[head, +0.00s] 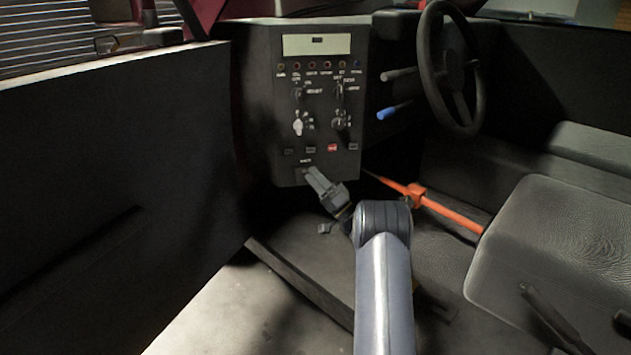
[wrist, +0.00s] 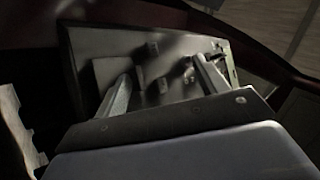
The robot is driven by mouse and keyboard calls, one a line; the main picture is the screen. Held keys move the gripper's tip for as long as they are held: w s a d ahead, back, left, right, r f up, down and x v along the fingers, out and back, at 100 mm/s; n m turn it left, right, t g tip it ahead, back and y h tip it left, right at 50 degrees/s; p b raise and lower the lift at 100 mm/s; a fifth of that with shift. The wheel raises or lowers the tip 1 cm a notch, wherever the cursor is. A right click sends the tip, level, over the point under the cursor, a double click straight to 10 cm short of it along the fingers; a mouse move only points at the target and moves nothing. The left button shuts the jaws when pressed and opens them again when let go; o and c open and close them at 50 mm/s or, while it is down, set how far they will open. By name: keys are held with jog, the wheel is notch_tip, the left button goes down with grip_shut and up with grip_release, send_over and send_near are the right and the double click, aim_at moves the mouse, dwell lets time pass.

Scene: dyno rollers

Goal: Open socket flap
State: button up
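The socket flap cannot be clearly made out. In the head view, the lower edge of the dark control console (head: 292,108) has a small label, and my gripper (head: 316,178) is just below it, covering that spot. In the wrist view, my gripper (wrist: 162,72) has its two fingers well apart with nothing held between them. The console face (wrist: 85,50) lies beyond the fingers, with small knobs and a pale rectangular piece (wrist: 108,70) beside the left finger. I cannot tell whether that piece is the flap, or whether a finger touches it.
A steering wheel (head: 450,65) and a blue-tipped lever (head: 387,113) are to the right of the console. An orange bar (head: 440,207) runs across the floor by the seat (head: 560,235). A dark door panel (head: 110,180) fills the left.

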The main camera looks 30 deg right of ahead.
jog(key=shift+a+r+y, duration=0.1)
jog(key=shift+r+y, duration=0.2)
jog(key=shift+r, duration=0.35)
jog(key=shift+c, duration=0.2)
jog(key=shift+s, duration=0.1)
jog(key=shift+c, duration=0.4)
jog(key=shift+o, duration=1.2)
jog(key=shift+s+d, duration=0.25)
jog(key=shift+s, duration=0.3)
jog(key=shift+s+d, duration=0.2)
jog(key=shift+s, duration=0.3)
jog(key=shift+s+d+r, duration=0.15)
jog(key=shift+s, duration=0.2)
jog(key=c, duration=0.6)
jog(key=s+d, duration=0.3)
jog(key=s, duration=0.6)
jog(key=shift+f, duration=0.2)
